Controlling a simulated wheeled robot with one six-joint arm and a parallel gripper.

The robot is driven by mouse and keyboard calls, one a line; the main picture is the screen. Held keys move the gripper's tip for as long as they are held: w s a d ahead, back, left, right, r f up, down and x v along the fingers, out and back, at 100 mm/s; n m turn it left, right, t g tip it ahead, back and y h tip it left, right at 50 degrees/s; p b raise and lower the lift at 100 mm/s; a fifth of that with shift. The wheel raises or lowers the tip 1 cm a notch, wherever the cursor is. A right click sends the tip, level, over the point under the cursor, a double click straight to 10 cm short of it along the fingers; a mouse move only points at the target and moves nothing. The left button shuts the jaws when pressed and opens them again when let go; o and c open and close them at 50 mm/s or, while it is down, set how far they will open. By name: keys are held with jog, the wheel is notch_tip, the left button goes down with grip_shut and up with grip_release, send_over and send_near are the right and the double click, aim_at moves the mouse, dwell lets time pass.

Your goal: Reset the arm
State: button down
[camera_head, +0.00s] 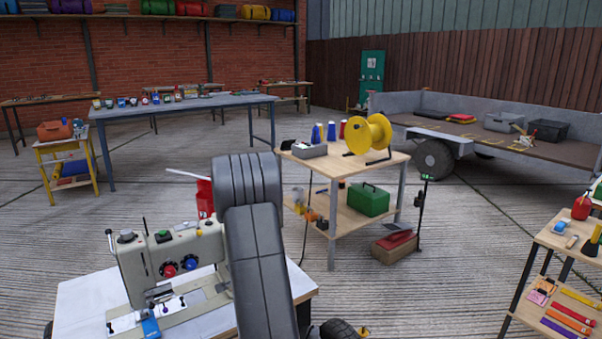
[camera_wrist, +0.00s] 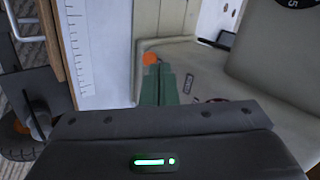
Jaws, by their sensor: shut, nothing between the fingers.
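My arm (camera_head: 255,235) rises in the front middle of the head view, bent over beside the sewing machine. My gripper is hidden there behind the arm. In the wrist view my gripper (camera_wrist: 166,84) shows as two green fingers close together, shut and empty. They point at the beige body of the sewing machine (camera_wrist: 270,65). A small orange round part (camera_wrist: 151,58) shows by the fingertips; I cannot tell whether they touch it. In the head view the sewing machine (camera_head: 170,255) stands upright on a white-topped table (camera_head: 85,300), left of my arm.
A wooden cart (camera_head: 372,160) with a yellow reel (camera_head: 368,134) and a green toolbox (camera_head: 368,199) stands beyond the arm. A blue table (camera_head: 185,106) is behind at left. A tool stand (camera_head: 560,240) is at right, a trailer (camera_head: 470,130) behind it.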

jog(key=d+p+v, duration=0.1)
jog(key=p+v, duration=0.3)
jog(key=v, duration=1.2)
jog(key=shift+w+d+g+y, duration=0.15)
jog(key=shift+w+g+y, duration=0.15)
jog(key=shift+y, duration=0.1)
jog(key=shift+r, duration=0.1)
